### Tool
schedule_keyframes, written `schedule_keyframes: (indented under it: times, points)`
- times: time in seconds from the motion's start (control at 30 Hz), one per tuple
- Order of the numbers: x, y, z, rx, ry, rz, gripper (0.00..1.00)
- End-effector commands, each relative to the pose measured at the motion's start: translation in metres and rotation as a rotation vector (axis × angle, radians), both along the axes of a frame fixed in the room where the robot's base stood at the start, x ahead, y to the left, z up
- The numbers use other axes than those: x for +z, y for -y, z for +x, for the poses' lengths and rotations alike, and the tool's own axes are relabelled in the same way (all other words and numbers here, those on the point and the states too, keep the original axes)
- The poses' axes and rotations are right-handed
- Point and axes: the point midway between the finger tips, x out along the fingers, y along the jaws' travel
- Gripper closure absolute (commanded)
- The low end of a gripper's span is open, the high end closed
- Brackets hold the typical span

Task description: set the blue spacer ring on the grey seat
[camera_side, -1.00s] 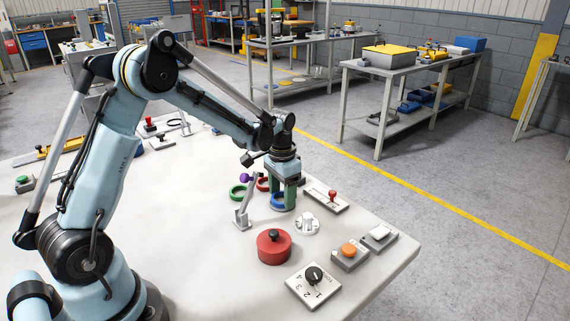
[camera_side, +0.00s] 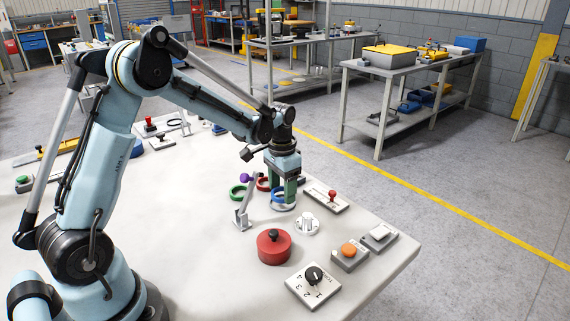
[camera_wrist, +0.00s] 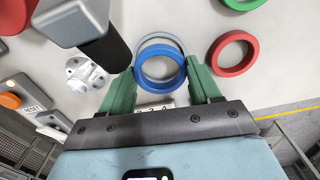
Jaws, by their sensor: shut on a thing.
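The blue spacer ring (camera_wrist: 161,85) is held between the green fingers of my gripper (camera_wrist: 160,72) in the wrist view. In the side view the ring (camera_side: 277,199) shows at the fingertips of my gripper (camera_side: 284,192), partly hidden by the fingers. A pale grey round rim, which looks like the grey seat (camera_wrist: 159,36), shows just past the ring in the wrist view. In the side view the pale rim (camera_side: 284,208) shows below the ring. The ring seems to be a little above it and overlaps most of it in view.
A red ring (camera_wrist: 215,55) and a green ring (camera_side: 238,193) lie beside my gripper.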

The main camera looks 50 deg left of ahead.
Motion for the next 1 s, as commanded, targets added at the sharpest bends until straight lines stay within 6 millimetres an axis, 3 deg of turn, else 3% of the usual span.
schedule_keyframes:
  times: [1.0]
  points:
    - [-0.0067, -0.0001, 0.0002, 0.0, 0.0, 0.0, 0.66]
